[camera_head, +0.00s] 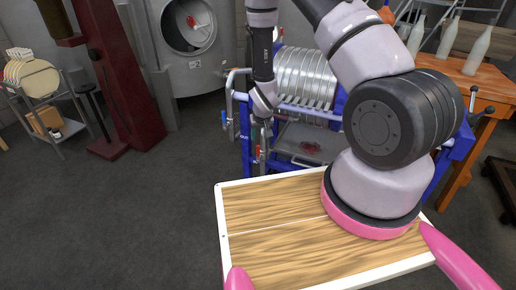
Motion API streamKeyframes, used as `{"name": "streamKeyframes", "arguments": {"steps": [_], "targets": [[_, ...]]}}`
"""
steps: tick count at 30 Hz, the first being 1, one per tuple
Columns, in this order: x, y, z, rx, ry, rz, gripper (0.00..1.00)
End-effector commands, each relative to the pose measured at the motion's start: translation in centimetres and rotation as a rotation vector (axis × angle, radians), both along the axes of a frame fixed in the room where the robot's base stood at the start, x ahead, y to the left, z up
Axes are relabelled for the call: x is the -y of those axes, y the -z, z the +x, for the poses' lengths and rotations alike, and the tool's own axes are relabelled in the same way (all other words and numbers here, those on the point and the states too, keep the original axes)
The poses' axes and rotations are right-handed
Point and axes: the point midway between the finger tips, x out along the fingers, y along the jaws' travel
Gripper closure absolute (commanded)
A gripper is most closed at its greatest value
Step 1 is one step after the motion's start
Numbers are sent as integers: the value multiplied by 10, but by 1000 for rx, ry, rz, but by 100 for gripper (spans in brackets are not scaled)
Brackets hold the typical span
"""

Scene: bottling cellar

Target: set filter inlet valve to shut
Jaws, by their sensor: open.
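The plate filter (303,75) stands in a blue frame behind my tray, with a row of pale round plates. Pipes run down its left end, beside small, partly legible labels that seem to read OUT and IN. A small red valve handle (258,152) shows low on the pipe under my gripper; it looks roughly upright, but I cannot tell its exact setting. My gripper (263,128) points down at the pipework, open and small in view. It hides part of the pipes, and I cannot tell whether it touches them.
My arm covers the filter's right side. A wooden bench (490,84) with several pale bottles (478,50) stands at right. A large grey tank (185,55), a dark red column (118,70) and a shelf rack (45,105) are at left. The floor at left is clear.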

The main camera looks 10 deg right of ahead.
Motion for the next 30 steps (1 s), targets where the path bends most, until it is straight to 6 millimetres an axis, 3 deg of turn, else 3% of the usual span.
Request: {"name": "streamKeyframes", "arguments": {"steps": [15, 21, 29, 30], "targets": [[2, 81, 33, -2, 1, 0, 49], [2, 92, 38, -1, 1, 0, 49], [2, 93, 38, -1, 1, 0, 49], [2, 93, 38, -1, 1, 0, 65]]}}
